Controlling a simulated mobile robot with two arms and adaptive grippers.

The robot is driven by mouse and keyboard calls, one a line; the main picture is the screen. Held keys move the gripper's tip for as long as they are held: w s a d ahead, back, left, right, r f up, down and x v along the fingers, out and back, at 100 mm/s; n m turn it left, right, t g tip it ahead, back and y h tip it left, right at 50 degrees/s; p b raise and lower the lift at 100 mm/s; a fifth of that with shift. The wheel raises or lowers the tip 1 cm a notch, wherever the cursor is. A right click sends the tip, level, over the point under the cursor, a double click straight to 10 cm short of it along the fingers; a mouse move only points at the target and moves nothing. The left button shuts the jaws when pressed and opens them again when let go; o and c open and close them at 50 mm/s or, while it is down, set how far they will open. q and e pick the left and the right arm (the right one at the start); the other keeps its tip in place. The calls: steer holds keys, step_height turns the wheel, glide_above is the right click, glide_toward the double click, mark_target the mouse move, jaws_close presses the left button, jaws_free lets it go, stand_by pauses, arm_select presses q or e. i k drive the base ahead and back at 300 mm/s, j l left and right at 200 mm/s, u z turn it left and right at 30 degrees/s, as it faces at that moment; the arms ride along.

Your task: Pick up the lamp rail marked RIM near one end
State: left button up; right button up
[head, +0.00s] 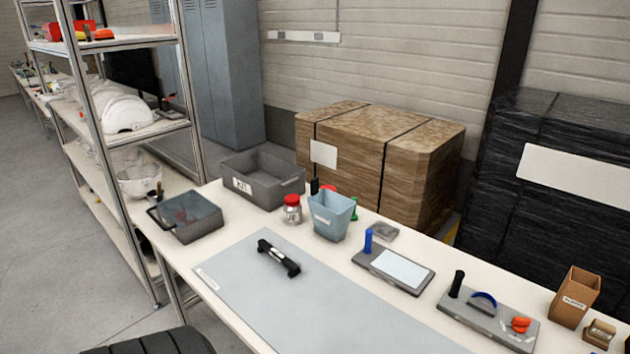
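A short black bar with a pale middle section (278,258) lies on the grey mat (330,315) on the white table. It is the only rail-like piece that I can make out, and it lies diagonally, one end toward the back left and the other toward the front right. It looks like the lamp rail, but I cannot read any RIM mark on it. Nothing touches it from above. Neither of my grippers is in view.
Behind the mat stand a grey bin (262,181), a red-lidded jar (292,209) and a light blue cup (332,215). A grey tray (187,217) sits at the left edge. Fixtures with a blue post (368,241) and black post (457,283) stand right. The mat is otherwise clear.

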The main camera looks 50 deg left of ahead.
mark_target(294, 270)
steer(key=u, duration=1.95)
steer(key=i+j+z, duration=0.1)
steer(key=j, duration=0.2)
steer(key=i+j+z, duration=0.15)
steer(key=j, duration=0.2)
steer(key=i+j+z, duration=0.1)
steer(key=j, duration=0.25)
steer(key=i+j+z, duration=0.15)
steer(key=j, duration=0.2)
steer(key=i+j+z, duration=0.1)
steer(key=j, duration=0.25)
steer(key=i, duration=0.05)
